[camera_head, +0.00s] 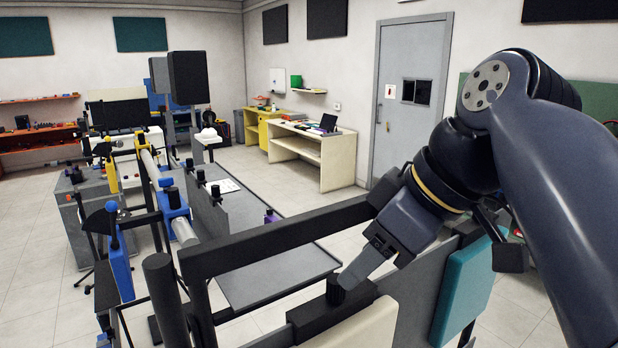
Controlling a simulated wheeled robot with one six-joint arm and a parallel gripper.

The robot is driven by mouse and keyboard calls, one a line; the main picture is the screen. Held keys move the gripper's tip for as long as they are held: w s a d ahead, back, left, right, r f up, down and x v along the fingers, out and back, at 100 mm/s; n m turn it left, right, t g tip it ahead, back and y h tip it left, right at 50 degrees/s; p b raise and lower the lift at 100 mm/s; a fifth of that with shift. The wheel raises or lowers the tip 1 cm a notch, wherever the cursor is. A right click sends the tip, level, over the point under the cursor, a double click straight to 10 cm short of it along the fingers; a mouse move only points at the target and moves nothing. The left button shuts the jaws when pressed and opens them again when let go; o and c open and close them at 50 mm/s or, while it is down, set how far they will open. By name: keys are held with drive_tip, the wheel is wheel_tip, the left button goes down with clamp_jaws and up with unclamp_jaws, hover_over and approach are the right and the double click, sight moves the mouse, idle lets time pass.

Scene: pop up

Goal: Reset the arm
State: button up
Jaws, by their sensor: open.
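My arm comes in from the right edge, bends at a high joint and slopes down and left to the wrist. My gripper (352,281) is at its lower end, just above a black block (333,314) on a dark frame in the foreground. The jaws are open, and I see nothing held between them. The fingertips are partly lost against the dark parts, so I cannot tell whether they touch the block.
A dark bar (275,235) and a teal pad (463,290) are close around the wrist. A grey table (268,277) and blue-and-yellow equipment (172,200) stand to the left. Floor beyond the table is clear.

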sight(335, 277)
drive_tip(key=x, duration=0.4)
drive_tip(key=shift+a+f, duration=0.15)
drive_tip(key=shift+f, duration=0.1)
drive_tip(key=shift+a, duration=0.1)
drive_tip(key=shift+r+p, duration=0.4)
drive_tip(key=shift+p, duration=0.1)
drive_tip(key=shift+w+r, duration=0.15)
drive_tip(key=shift+r, duration=0.05)
drive_tip(key=shift+w+a+f, duration=0.1)
drive_tip(key=shift+f, duration=0.05)
drive_tip(key=shift+s+d, duration=0.6)
drive_tip(key=shift+s, duration=0.25)
drive_tip(key=shift+w+a, duration=0.1)
drive_tip(key=shift+w, duration=0.05)
